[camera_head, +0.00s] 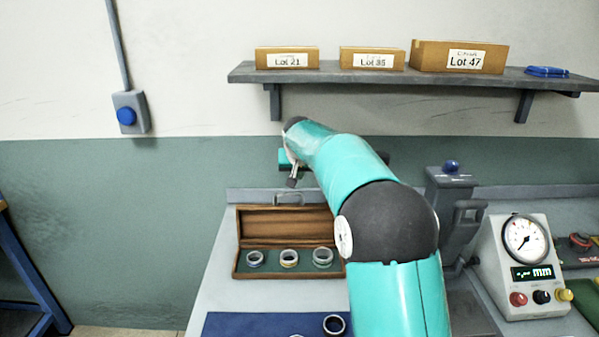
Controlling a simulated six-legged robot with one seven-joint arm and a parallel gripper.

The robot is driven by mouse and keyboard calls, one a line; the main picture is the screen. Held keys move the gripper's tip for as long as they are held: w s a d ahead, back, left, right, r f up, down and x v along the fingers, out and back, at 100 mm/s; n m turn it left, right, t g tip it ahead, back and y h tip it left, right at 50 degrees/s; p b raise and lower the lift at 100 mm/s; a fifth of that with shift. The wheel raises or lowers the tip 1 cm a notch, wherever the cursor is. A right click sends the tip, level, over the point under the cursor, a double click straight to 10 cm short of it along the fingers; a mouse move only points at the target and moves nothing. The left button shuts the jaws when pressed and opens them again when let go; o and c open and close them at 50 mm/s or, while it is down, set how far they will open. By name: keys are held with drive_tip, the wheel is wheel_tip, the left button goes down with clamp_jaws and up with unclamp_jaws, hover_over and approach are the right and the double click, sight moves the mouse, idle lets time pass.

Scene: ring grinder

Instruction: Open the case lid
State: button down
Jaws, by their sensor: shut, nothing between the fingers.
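The wooden case (240,275) sits on the workbench, left of my arm. Its lid (285,220) stands raised at the back, and the inside shows a green lining with several rings in a row. The case's right end is hidden behind my arm. My gripper (291,183) is shut and empty, pointing down above and behind the raised lid. A metal handle-like loop (289,198) shows at the lid's top edge, just below my gripper. I cannot tell whether they touch.
A blue mat (240,325) with a dark ring (334,325) lies in front of the case. A gauge box (525,265) and a grey press-like machine (455,205) stand to the right. A wall shelf (400,76) holding labelled boxes is above my arm.

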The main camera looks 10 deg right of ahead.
drive_tip(key=f, duration=0.4)
drive_tip(key=shift+s+a+f, duration=0.1)
drive_tip(key=shift+s+f, duration=0.1)
drive_tip(key=shift+s, duration=0.2)
idle(0.4)
